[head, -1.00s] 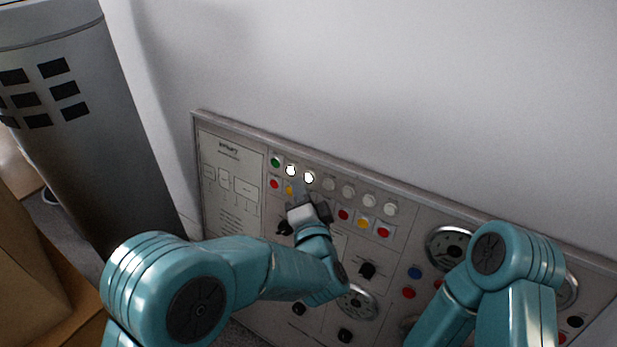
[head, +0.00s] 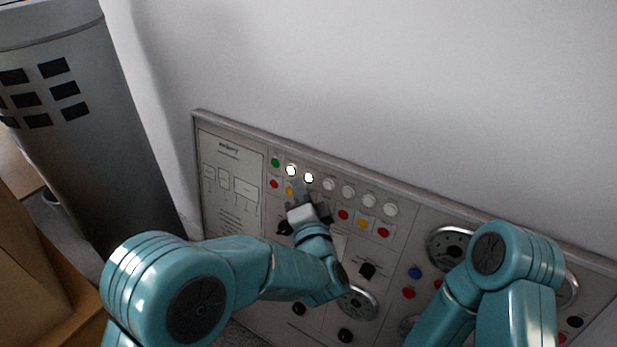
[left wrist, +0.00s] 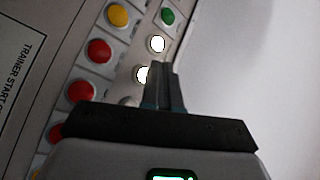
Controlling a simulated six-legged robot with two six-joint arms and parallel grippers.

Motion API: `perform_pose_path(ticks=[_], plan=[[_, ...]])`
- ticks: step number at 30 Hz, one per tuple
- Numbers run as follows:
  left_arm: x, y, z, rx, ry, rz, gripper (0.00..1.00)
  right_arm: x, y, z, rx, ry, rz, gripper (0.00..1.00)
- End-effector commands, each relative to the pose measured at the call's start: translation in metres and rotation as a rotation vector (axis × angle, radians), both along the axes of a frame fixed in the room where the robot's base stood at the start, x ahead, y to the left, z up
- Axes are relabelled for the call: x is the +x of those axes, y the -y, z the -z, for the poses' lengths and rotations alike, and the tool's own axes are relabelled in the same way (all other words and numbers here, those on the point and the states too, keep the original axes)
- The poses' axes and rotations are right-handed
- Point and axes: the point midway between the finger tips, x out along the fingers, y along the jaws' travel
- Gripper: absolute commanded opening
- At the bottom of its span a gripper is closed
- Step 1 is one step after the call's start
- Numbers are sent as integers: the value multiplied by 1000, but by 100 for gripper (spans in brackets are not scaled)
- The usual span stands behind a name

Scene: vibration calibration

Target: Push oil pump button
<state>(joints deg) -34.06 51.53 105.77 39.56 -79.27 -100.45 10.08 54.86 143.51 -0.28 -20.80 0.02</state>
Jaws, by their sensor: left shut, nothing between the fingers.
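The control panel (head: 225,150) leans against the wall and carries rows of round buttons; I cannot read which one is the oil pump button. In its top row are a green button (head: 275,162), two lit white buttons (head: 291,170) and several unlit white ones (head: 348,191). My left gripper (head: 304,196) is shut and empty in front of the panel, just below the lit buttons. In the left wrist view its closed fingers (left wrist: 166,85) overlap the edge of a lit white button (left wrist: 142,75); I cannot tell whether they touch it. My right gripper is out of the head view.
Below the top row are red (head: 274,184) and yellow buttons, and black knobs (head: 367,270) lower down. Round gauges (head: 450,246) sit to the right. A grey cylinder (head: 100,160) stands left of the panel. The white wall (head: 400,80) is bare.

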Motion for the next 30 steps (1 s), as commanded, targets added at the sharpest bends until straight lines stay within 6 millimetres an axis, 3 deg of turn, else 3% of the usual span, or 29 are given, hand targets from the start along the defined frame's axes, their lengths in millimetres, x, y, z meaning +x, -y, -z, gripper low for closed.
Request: perform_pose_path(ticks=[30], plan=[[7,5,2,0,0,0,0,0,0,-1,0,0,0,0]])
